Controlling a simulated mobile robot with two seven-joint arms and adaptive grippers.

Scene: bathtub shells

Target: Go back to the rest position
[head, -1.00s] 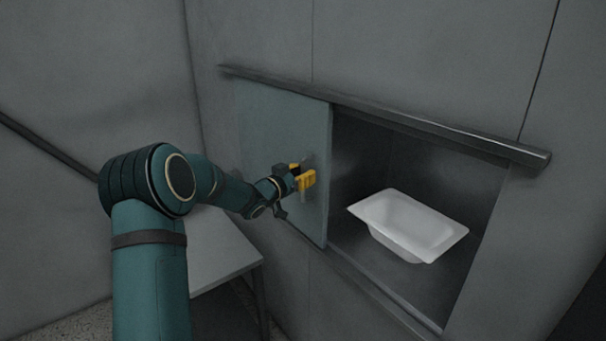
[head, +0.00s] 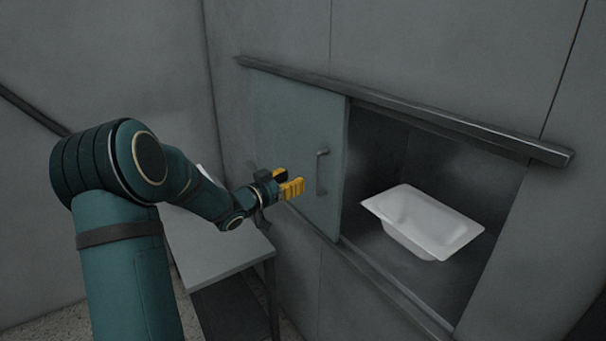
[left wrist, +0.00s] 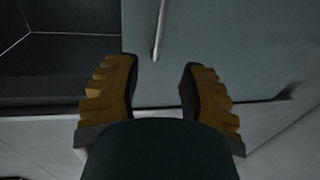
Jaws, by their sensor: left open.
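My left gripper (head: 290,182) has yellow fingers and is open and empty, in front of the sliding door (head: 285,130) and a little left of its handle (head: 321,172). In the left wrist view its fingers (left wrist: 160,95) are spread apart, with the door handle (left wrist: 160,30) beyond them and clear of both. The grey-green door stands slid to the left, leaving the right part of the wall opening uncovered. My right gripper is not in view.
A white tub shell (head: 425,222) sits inside the open compartment (head: 385,262). A dark rail (head: 420,113) runs above the opening and sticks out from the wall. A grey table (head: 205,252) stands below and left of the door, under my left arm.

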